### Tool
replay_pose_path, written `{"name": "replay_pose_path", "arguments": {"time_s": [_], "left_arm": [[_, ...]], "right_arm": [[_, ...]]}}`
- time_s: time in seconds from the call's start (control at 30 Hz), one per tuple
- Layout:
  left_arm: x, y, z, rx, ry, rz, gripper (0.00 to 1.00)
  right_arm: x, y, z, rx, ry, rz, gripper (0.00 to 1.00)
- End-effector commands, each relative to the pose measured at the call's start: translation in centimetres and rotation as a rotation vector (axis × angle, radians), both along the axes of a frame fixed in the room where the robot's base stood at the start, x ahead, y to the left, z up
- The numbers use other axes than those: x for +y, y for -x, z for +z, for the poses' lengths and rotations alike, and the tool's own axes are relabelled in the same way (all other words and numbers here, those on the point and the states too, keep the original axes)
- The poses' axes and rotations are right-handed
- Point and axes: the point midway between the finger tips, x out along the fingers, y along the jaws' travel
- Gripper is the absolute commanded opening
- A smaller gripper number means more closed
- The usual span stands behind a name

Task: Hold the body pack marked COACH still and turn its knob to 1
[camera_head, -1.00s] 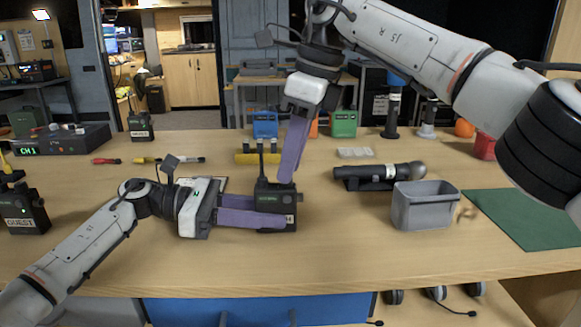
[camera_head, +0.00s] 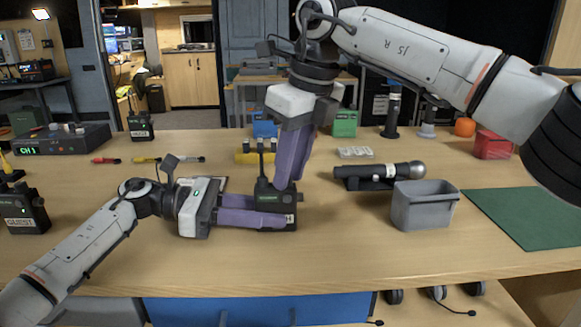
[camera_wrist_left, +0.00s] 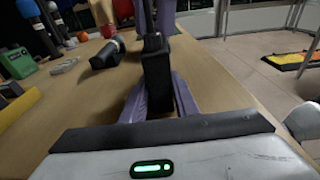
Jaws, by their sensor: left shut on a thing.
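The dark body pack (camera_head: 266,196) stands upright on the table in the head view. Only the end of its white label shows, an H; the rest is covered by my left fingers. My left gripper (camera_head: 255,218) is shut on the pack from the left, low on its body. The pack (camera_wrist_left: 157,72) also shows between the purple fingers in the left wrist view. My right gripper (camera_head: 284,184) reaches down from above, its purple fingertips at the pack's top right. The fingers overlap, so their gap is unclear. The knob is hidden from sight.
A grey bin (camera_head: 425,208) and a microphone (camera_head: 378,174) lie to the right of the pack. Another pack marked GUEST (camera_head: 24,212) stands at the far left. A green mat (camera_head: 530,215) is at the right. The table in front of the pack is clear.

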Motion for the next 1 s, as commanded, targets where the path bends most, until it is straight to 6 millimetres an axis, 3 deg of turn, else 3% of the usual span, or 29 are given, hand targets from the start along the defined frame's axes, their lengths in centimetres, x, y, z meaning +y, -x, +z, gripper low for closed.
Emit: {"name": "replay_pose_path", "arguments": {"time_s": [0.03,0.1,0.13,0.3,0.6,0.87,1.0], "left_arm": [[0.02,0.0,-0.06,0.0,-0.001,0.0,0.0],[0.02,0.0,-0.06,0.0,-0.001,0.0,0.0],[0.02,0.0,-0.06,0.0,-0.001,0.0,0.0],[0.02,0.0,-0.06,0.0,-0.001,0.0,0.0],[0.02,0.0,-0.06,0.0,-0.001,0.0,0.0],[0.02,0.0,-0.06,0.001,-0.001,0.0,0.0],[0.02,0.0,-0.07,0.001,-0.001,0.0,0.0]], "right_arm": [[0.0,0.0,0.01,0.0,0.0,0.0,0.14],[0.0,0.0,0.0,0.0,0.0,0.001,0.02],[0.0,0.0,0.01,0.0,0.0,0.001,0.01],[0.01,-0.01,0.0,0.0,0.0,0.01,0.01],[-0.06,-0.17,0.01,0.001,-0.001,0.238,0.01],[-0.09,-0.17,0.01,0.0,0.0,0.252,0.01],[-0.1,-0.26,-0.02,0.001,-0.001,0.344,0.01]]}}
